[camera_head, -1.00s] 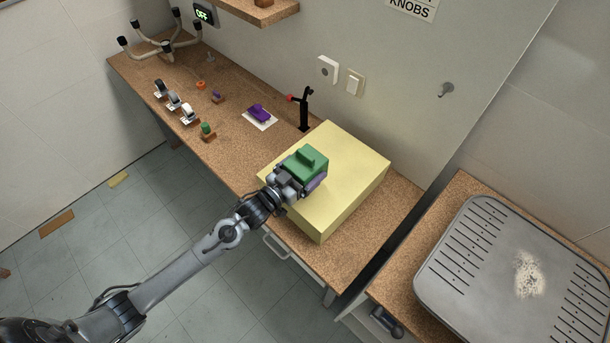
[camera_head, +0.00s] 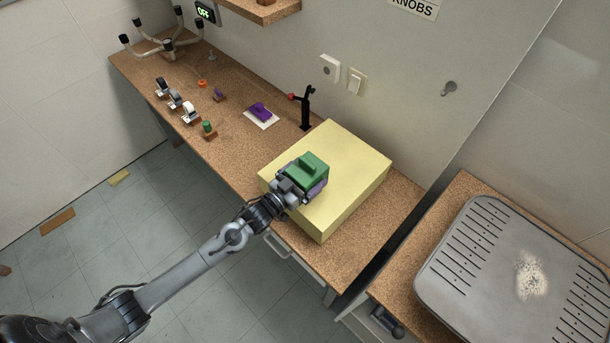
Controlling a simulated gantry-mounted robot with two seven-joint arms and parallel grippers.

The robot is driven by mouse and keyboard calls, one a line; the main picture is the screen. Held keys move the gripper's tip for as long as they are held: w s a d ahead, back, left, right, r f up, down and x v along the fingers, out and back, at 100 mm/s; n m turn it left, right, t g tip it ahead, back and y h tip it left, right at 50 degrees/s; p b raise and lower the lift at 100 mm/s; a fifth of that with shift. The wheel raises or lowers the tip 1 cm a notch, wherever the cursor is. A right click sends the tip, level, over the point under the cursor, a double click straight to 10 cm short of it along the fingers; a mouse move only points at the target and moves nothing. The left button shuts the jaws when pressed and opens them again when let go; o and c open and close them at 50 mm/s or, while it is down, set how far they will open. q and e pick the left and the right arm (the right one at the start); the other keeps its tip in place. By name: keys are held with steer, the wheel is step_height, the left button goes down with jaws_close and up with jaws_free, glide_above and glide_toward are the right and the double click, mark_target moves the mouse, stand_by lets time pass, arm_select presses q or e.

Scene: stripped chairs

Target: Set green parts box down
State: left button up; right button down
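The green parts box (camera_head: 308,169), a small block with a raised handle on its lid, is at the left part of the top of the yellow block (camera_head: 345,190). My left gripper (camera_head: 298,183) is at the box's near left side, with its fingers around the box's lower part. It looks closed on the box. The fingers hide the box's underside, so I cannot tell whether it touches the yellow top. My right gripper is not in the view.
The yellow block stands on a cork-topped bench (camera_head: 235,155). A black stand (camera_head: 306,108) with a red knob is behind it. A purple piece on a white card (camera_head: 262,115) lies to the left. Several small items stand further left. A grey tray (camera_head: 500,270) is at right.

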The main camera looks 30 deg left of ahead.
arm_select(q)
steer(key=shift+r, duration=0.15)
steer(key=s+d+f+g+y, duration=0.1)
steer(key=s+g, duration=0.6)
steer(key=s, duration=0.8)
steer(key=s+d+f+g+y, duration=0.1)
steer(key=s+g, duration=0.5)
steer(key=s, duration=0.9)
steer(key=shift+s+d+n+g+y, duration=0.15)
steer(key=shift+d+n+g+y, duration=0.3)
steer(key=shift+y, duration=0.65)
